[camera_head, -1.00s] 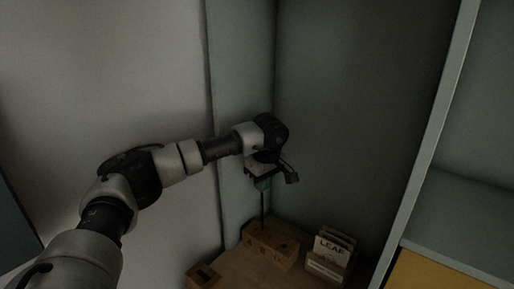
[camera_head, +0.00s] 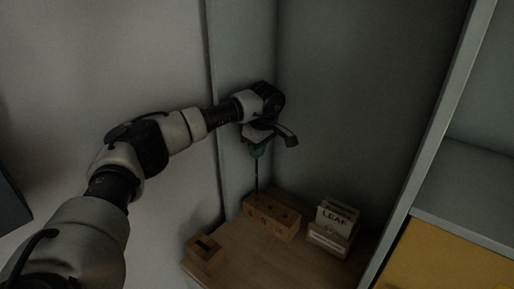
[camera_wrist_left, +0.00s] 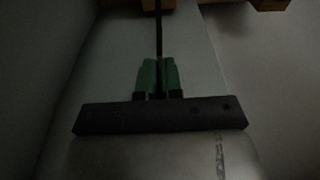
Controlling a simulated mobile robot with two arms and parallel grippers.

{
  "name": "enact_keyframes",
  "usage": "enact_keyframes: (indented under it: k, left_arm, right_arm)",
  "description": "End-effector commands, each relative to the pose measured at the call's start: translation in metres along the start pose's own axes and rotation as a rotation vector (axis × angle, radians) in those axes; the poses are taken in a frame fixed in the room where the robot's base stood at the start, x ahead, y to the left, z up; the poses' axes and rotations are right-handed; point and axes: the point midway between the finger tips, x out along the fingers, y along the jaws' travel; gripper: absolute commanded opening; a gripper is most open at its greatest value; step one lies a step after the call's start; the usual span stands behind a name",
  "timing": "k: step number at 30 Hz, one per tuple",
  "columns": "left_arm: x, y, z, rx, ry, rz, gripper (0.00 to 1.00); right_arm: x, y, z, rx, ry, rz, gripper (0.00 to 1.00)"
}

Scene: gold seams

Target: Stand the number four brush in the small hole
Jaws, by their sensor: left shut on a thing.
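My left gripper (camera_head: 257,150), with green fingertips, is shut on a thin dark brush (camera_head: 257,176), which hangs upright below it. The brush's lower end meets the left end of a wooden block (camera_head: 272,216) in the head view; I cannot tell whether it is in a hole or just behind or above it. The block has dark holes in its top and markings on its front, too dim to read. In the left wrist view, the green fingertips (camera_wrist_left: 160,76) close around the brush shaft (camera_wrist_left: 158,32). My right gripper is not in view.
A small wooden box (camera_head: 203,252) with a dark opening stands at the table's left. A holder with cards reading "LEAF" (camera_head: 333,228) stands right of the block. Walls close in behind and left; a shelf unit (camera_head: 465,190) stands right. The wooden table's front (camera_head: 265,262) is clear.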

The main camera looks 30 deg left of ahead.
Motion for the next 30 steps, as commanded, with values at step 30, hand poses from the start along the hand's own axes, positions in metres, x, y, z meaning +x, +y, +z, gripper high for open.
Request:
enact_keyframes:
  k: [30]
  left_arm:
    - [0.006,0.0001,0.0015,0.001,0.0,0.0,0.0]
  right_arm:
    - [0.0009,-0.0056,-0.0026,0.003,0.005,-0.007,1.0]
